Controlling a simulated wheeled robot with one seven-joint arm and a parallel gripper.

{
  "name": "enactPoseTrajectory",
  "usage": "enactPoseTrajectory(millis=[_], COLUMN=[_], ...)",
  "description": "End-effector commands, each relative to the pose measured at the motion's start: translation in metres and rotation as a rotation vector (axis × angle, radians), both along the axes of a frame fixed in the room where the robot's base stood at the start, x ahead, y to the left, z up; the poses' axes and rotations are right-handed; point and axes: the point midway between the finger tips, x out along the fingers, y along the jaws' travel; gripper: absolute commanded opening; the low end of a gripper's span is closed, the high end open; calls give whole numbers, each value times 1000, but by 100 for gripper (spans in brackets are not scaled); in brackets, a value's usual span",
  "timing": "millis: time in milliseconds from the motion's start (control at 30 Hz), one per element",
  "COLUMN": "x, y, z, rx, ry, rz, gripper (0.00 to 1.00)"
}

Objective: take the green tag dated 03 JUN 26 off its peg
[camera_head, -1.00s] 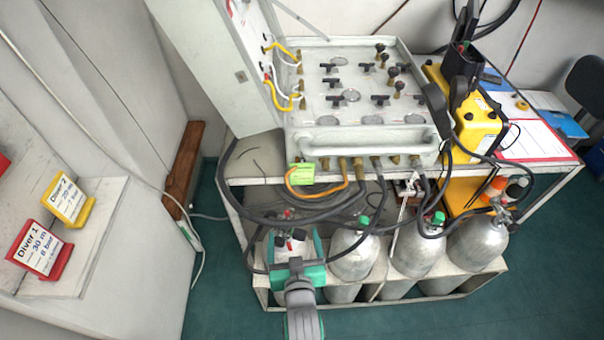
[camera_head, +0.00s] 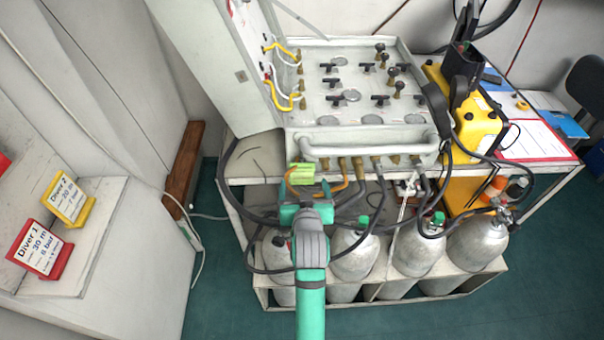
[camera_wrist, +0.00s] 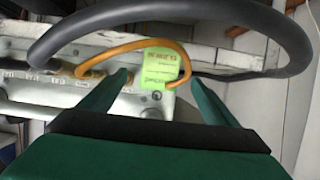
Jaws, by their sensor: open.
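The green tag (camera_head: 303,175) hangs at the front left edge of the grey air panel (camera_head: 372,142), near the hose fittings. It also shows in the wrist view (camera_wrist: 160,66) with printed lines too small to read surely, so I cannot confirm its date. Its peg is not clearly visible. An orange hose (camera_wrist: 105,57) loops around the tag's edges there. My gripper (camera_head: 304,190) is open just in front of and below the tag. In the wrist view my gripper (camera_wrist: 160,80) has its fingers apart on either side of the tag, with nothing held.
A thick grey hose (camera_wrist: 220,14) arches across the wrist view close to the fingers. Several silver cylinders (camera_head: 354,256) stand on the shelf below. A yellow case (camera_head: 478,125) stands right of the panel. Open floor lies to the left.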

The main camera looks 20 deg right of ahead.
Motion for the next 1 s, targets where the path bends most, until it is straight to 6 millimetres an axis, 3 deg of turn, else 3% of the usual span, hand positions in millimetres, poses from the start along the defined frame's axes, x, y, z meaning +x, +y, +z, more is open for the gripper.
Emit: enactPoseTrajectory(millis=[367,700,1000], x=[24,59,63], y=[-7,-14,-13], z=[-10,-26,-27], rx=[0,0,-1], ry=[0,0,-1], rz=[0,1,4], gripper=[83,83,83])
